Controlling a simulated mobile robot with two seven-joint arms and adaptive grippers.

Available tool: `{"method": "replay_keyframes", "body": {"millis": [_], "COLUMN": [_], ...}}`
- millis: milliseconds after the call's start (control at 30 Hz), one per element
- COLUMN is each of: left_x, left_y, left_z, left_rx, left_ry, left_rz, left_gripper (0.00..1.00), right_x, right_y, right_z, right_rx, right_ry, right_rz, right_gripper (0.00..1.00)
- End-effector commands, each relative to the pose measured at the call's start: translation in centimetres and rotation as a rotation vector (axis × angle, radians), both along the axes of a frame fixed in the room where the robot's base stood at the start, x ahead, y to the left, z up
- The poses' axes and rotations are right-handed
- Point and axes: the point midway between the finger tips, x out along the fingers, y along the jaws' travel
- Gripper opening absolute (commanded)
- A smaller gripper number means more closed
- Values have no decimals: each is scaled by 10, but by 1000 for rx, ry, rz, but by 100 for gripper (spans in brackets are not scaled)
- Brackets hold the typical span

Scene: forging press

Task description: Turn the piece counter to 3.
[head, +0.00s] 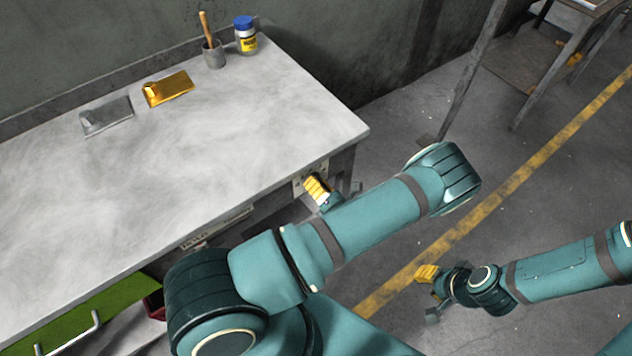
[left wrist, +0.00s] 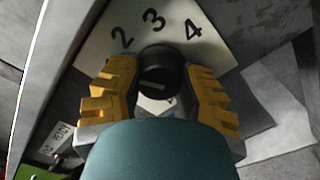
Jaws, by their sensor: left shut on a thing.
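The piece counter is a pale plate (left wrist: 222,52) printed with 2, 3 and 4, with a round black knob (left wrist: 160,72) in its middle. The 3 stands above the knob. A small light mark shows on the knob's face; I cannot tell which number it points to. My left gripper (left wrist: 163,98) is shut on the knob, one yellow finger on each side. In the head view my left gripper (head: 318,188) is at the plate (head: 300,186) under the bench edge; the knob is hidden there. My right gripper (head: 427,294) is empty over the floor, its fingers apart.
On the bench (head: 225,130) lie a grey plate (head: 107,117) and a gold plate (head: 168,90), with a cup holding a brush (head: 213,55) and a blue-lidded jar (head: 245,38) behind. A green drawer (head: 85,315) is at lower left. A metal stand (head: 470,75) is at upper right.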

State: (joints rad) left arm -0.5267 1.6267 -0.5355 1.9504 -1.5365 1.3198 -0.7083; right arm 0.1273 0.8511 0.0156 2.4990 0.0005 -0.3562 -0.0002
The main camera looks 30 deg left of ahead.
Motion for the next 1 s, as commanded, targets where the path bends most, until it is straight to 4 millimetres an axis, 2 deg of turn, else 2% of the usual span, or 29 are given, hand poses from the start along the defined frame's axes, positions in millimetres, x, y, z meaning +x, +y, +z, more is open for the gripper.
{"method": "replay_keyframes", "body": {"millis": [1000], "left_x": [1], "left_y": [4], "left_z": [3], "left_rx": [363], "left_ry": [854], "left_rz": [6], "left_gripper": [2], "right_x": [-2], "right_y": [0], "right_z": [10], "right_rx": [1], "right_ry": [5], "right_rz": [1], "right_gripper": [34]}}
